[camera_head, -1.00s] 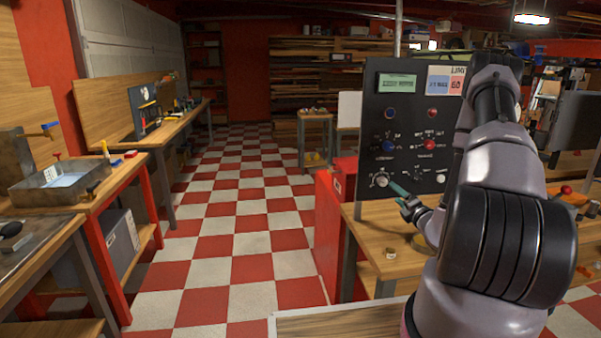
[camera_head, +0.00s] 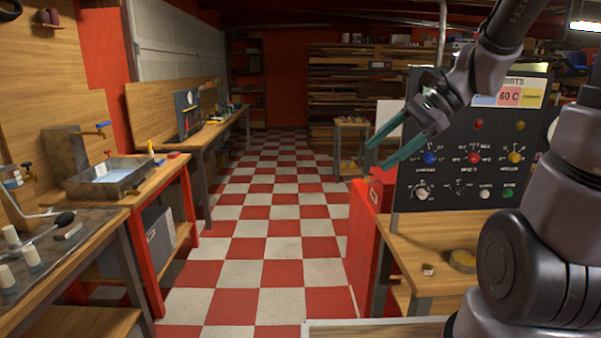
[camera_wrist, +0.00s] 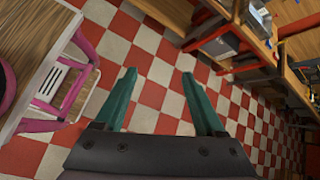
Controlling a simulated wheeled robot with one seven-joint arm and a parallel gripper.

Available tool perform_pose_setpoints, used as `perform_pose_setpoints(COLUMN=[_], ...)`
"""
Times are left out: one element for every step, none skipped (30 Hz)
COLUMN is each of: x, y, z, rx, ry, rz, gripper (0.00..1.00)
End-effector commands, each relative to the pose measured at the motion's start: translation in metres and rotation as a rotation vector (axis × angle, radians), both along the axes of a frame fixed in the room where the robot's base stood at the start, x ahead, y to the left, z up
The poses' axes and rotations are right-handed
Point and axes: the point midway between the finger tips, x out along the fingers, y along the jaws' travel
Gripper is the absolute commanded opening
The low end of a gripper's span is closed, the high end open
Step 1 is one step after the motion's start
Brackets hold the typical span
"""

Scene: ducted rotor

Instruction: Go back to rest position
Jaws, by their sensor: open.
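My gripper (camera_head: 384,150) is raised in front of the left edge of a black control panel (camera_head: 450,170), its green fingers pointing down and left. The fingers are apart with nothing between them; they also show in the wrist view (camera_wrist: 160,95) over the red and white checkered floor. The panel stands on a wooden table (camera_head: 425,248) and carries knobs, coloured buttons and a label strip. My arm and gripper hide the panel's upper left part.
A red cabinet (camera_head: 366,240) stands left of the panel table. At left are a workbench with a metal basin (camera_head: 112,178) and a longer bench (camera_head: 205,135) behind it. The checkered floor (camera_head: 262,220) between is clear. A small ring (camera_head: 428,269) lies on the panel table.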

Motion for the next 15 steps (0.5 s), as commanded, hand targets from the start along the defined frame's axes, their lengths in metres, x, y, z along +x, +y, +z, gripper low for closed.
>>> perform_pose_setpoints(x=[-0.011,-0.016,-0.023,-0.027,-0.031,-0.035,-0.037,-0.04,-0.042,-0.044,-0.046,-0.047,-0.049,-0.05,-0.051], y=[-0.004,-0.008,-0.015,-0.019,-0.025,-0.032,-0.037,-0.043,-0.049,-0.054,-0.058,-0.063,-0.066,-0.069,-0.071], z=[0.007,0.01,0.014,0.018,0.022,0.028,0.033,0.038,0.045,0.051,0.056,0.063,0.067,0.071,0.075], rx=[-0.088,-0.143,-0.218,-0.272,-0.327,-0.398,-0.449,-0.497,-0.559,-0.6,-0.638,-0.685,-0.714,-0.741,-0.768], ry=[-0.089,-0.14,-0.207,-0.261,-0.314,-0.384,-0.436,-0.485,-0.547,-0.59,-0.63,-0.678,-0.709,-0.736,-0.764], rz=[0.059,0.093,0.136,0.168,0.198,0.235,0.26,0.284,0.313,0.331,0.348,0.367,0.378,0.39,0.399], gripper=[0.72,0.72,0.72,0.72,0.72,0.72,0.72,0.72,0.72,0.72,0.72,0.72,0.72,0.72,0.72])
